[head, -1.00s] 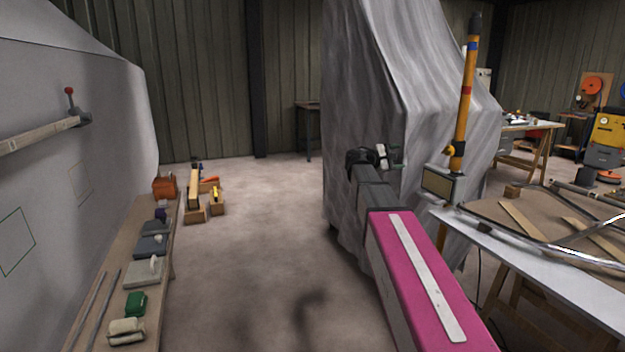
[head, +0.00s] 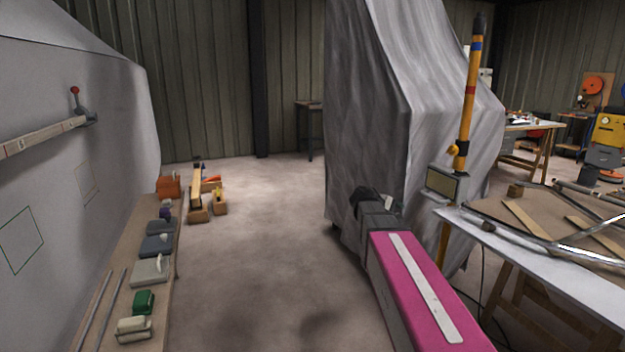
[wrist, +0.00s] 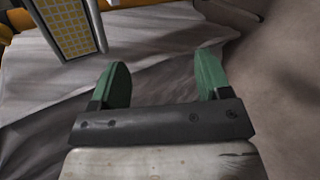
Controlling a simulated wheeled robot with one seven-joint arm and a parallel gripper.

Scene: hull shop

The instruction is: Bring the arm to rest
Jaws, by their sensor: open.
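My arm (head: 420,290), with a pink cover and a pale strip, reaches forward from the lower right in the head view. Its dark far end is seen against the grey draped sheet (head: 375,110); the fingers are hidden there. In the wrist view my gripper (wrist: 162,85) shows two green fingertips set wide apart, with nothing between them. Beyond the fingers lie grey sheet folds and a patch of floor.
A yellow-orange pole (head: 467,100) with a grey box (head: 446,183) stands close to the arm's right. A white-topped table (head: 540,265) with bent tubing is at right. A low bench (head: 110,290) with several tools runs along the left. The floor (head: 260,230) between is clear.

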